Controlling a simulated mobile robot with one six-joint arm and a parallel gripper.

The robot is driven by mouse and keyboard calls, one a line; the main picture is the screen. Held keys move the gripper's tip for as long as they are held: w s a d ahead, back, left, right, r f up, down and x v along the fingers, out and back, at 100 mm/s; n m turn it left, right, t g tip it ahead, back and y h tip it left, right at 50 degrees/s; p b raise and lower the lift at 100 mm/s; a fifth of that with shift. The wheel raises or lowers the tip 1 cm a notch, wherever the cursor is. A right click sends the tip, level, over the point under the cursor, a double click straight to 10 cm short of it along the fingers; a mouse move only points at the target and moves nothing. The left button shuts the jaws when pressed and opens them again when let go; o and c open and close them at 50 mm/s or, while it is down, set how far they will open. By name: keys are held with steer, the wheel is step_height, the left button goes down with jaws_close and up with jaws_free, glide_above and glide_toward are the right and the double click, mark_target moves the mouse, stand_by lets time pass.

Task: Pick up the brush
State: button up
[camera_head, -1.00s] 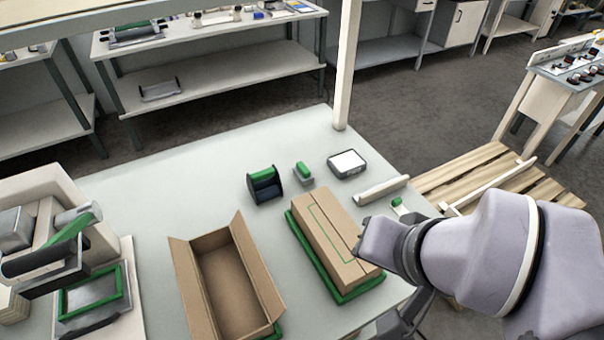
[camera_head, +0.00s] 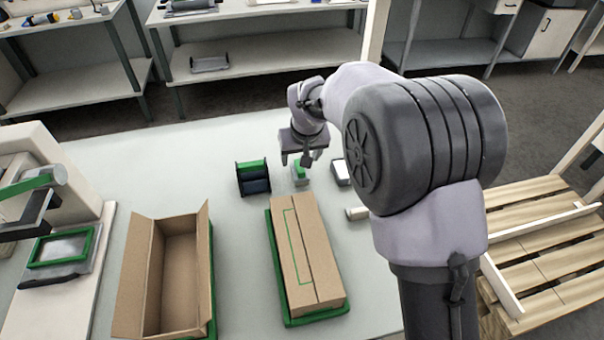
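A small block with a green top and pale grey lower part (camera_head: 301,173), which looks like the brush, stands on the table's far side, though it is too small to be sure. My gripper (camera_head: 297,160) points down over it, with its fingers apart and nothing seen between them. The fingertips cover part of the green top in this view. I cannot tell how much height is left between the fingertips and the block.
A black and green dispenser (camera_head: 253,178) stands close on the left. A grey box with a white top (camera_head: 341,172) is close on the right, partly behind my arm. A closed carton (camera_head: 306,255) and an open carton (camera_head: 180,280) lie nearer.

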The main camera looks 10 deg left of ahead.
mark_target(300, 171)
steer(key=b+x, duration=0.3)
steer(key=x, duration=0.3)
steer(key=shift+d+f, duration=0.15)
steer(key=shift+f, duration=0.15)
steer(key=shift+w+f, duration=0.15)
steer(key=shift+f, duration=0.15)
steer(key=shift+r, duration=0.2)
steer(key=shift+c, duration=0.3)
jaws_close()
